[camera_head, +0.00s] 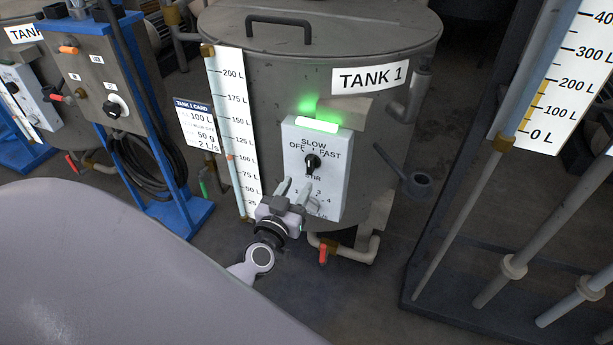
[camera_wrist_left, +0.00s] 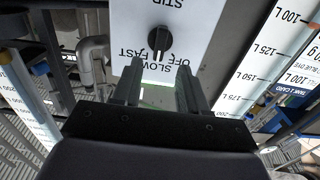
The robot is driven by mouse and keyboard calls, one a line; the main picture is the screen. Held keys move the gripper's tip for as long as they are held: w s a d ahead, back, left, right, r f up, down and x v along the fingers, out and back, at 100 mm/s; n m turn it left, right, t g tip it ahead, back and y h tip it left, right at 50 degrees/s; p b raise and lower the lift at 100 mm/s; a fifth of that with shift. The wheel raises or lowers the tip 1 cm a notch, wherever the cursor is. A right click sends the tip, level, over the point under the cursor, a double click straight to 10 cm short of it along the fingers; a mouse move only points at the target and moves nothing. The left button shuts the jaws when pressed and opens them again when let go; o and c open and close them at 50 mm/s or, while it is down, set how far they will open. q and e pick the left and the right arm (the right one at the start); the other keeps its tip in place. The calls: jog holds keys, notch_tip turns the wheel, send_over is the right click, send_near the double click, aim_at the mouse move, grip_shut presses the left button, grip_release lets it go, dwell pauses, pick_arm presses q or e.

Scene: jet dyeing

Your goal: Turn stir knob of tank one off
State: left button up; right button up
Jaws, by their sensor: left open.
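The grey tank marked TANK 1 (camera_head: 385,110) carries a pale control box (camera_head: 330,190). On it is a black stir knob (camera_head: 312,163), with OFF at its left, SLOW above and FAST at its right. The knob's pointer appears to point up towards SLOW. A green lamp (camera_head: 318,124) glows on top of the box. My left gripper (camera_head: 294,188) is open and empty, below and a little left of the knob. In the left wrist view, the box appears upside down; the knob (camera_wrist_left: 160,40) lies beyond the gap between the open fingertips (camera_wrist_left: 160,76), apart from them. My right gripper is out of view.
A lower dial (camera_head: 314,206) on the box is partly hidden by my gripper. A level scale (camera_head: 232,130) and the tank card (camera_head: 195,122) are left of the box. A pipe with a red-handled valve (camera_head: 323,255) runs below. A blue-framed stand (camera_head: 105,80) is further left.

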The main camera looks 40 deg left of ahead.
aim_at(309, 167)
pick_arm(q)
jog(key=shift+b+x, duration=0.6)
jog(key=shift+x, duration=2.85)
grip_shut()
